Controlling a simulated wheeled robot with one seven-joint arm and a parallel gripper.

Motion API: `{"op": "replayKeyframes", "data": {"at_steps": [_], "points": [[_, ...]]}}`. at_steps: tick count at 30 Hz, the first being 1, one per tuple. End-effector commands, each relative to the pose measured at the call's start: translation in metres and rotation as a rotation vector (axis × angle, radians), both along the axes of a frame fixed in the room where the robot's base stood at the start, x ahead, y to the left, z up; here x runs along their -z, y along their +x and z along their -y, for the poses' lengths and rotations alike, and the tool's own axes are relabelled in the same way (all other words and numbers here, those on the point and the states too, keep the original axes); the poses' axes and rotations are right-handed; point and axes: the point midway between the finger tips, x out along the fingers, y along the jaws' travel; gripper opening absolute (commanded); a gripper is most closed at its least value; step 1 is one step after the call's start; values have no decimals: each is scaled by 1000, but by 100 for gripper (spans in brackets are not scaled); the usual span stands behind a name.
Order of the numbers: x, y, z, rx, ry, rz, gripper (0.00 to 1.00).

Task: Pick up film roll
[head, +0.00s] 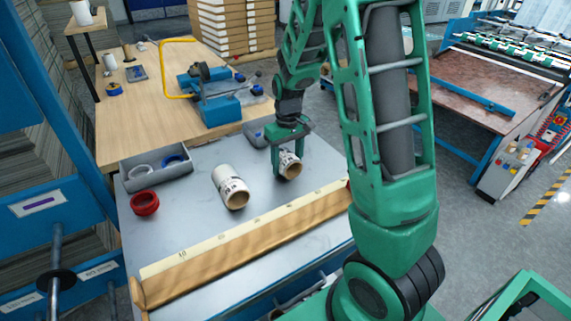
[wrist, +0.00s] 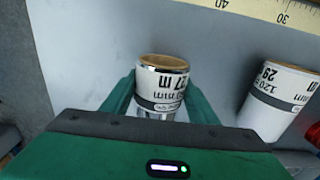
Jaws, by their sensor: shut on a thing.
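My gripper (head: 287,152) is shut on a film roll (head: 290,167), a short white cylinder with a brown core and printed label. In the wrist view the same roll (wrist: 163,80) sits between my two green fingers (wrist: 160,105), its brown-rimmed open end facing the ruler side. I cannot tell whether it touches the table. A second, longer white film roll (head: 230,187) lies on the grey tabletop to the left; it also shows at the right of the wrist view (wrist: 283,102).
A wooden bar with a ruler scale (head: 245,245) runs along the table's front edge. A red tape ring (head: 144,203) and a grey tray (head: 157,171) with rings are at left. A blue machine (head: 215,97) stands behind on the wooden top.

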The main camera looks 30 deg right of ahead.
Motion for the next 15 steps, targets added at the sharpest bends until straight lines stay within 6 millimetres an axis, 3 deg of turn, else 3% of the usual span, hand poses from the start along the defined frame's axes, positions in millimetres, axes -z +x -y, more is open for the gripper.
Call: {"op": "replayKeyframes", "data": {"at_steps": [5,10,15], "points": [[-12,1,0,0,0,3,26],[-40,1,0,-1,1,5,26],[-63,-11,-36,-6,1,5,26]]}}
